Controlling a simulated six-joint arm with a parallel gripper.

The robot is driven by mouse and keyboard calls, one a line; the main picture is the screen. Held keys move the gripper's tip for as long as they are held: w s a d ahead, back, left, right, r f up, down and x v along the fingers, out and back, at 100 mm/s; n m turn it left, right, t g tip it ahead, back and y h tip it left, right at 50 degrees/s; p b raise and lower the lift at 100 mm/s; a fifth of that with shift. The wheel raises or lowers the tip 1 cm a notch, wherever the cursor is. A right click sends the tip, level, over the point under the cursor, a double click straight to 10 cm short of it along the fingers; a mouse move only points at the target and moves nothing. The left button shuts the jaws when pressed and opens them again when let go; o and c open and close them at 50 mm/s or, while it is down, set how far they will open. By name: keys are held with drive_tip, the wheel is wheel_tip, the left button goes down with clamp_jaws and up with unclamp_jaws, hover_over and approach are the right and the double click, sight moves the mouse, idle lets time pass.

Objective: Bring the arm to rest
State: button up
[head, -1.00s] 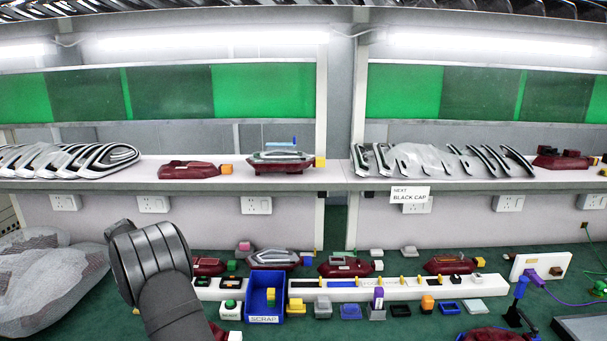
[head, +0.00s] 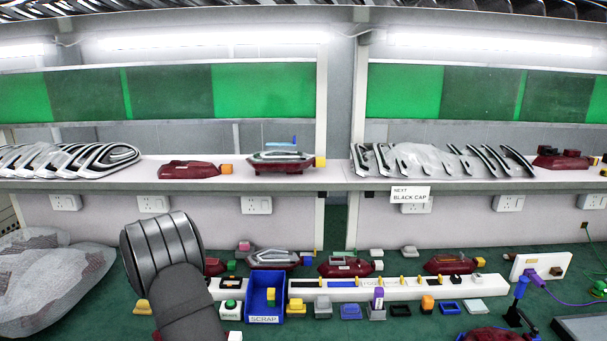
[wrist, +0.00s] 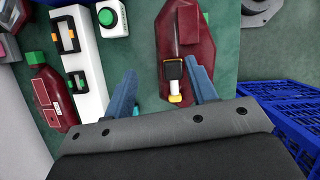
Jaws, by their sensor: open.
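In the wrist view my gripper (wrist: 163,90) is open, with its two blue-grey fingers apart. A dark red lamp body (wrist: 184,35) lies beyond and partly between the fingers. A small black, white and yellow piece (wrist: 173,78) shows between the fingers; I cannot tell how far below them it is. Nothing is visibly held. In the head view only my dark arm link shows at the lower left; the gripper itself is not visible there.
A white strip (head: 380,291) with small parts runs along the bench. A bagged bundle (head: 45,285) lies at the left. A shelf (head: 330,178) with lamps crosses behind.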

drive_tip(key=w+d+f+n+t+y, duration=0.1)
drive_tip(key=w+d+f+n+t, duration=0.1)
drive_tip(key=n, duration=0.6)
drive_tip(key=shift+w+d+f+t+y, duration=0.35)
drive_tip(key=shift+w+d+f, duration=0.45)
drive_tip(key=shift+w, duration=1.1)
drive_tip(key=shift+d+r, duration=0.15)
drive_tip(key=shift+d, duration=0.05)
drive_tip(key=s+a+r+m+g, duration=0.1)
drive_tip(key=s+m, duration=0.1)
drive_tip(key=m, duration=0.1)
drive_tip(key=s+a+r+m+g+h, duration=0.1)
drive_tip(key=s+a+m, duration=0.1)
drive_tip(key=m, duration=0.1)
drive_tip(key=s+a+r+m+g, duration=0.1)
drive_tip(key=s+r+m, duration=0.1)
drive_tip(key=m, duration=0.1)
drive_tip(key=shift+s+a+h, duration=0.25)
drive_tip(key=shift+a+h, duration=0.05)
drive_tip(key=shift+h, duration=0.05)
drive_tip(key=shift+s+a+f+m, duration=0.1)
drive_tip(key=shift+s+f+m, duration=0.15)
drive_tip(key=shift+s+m, duration=0.05)
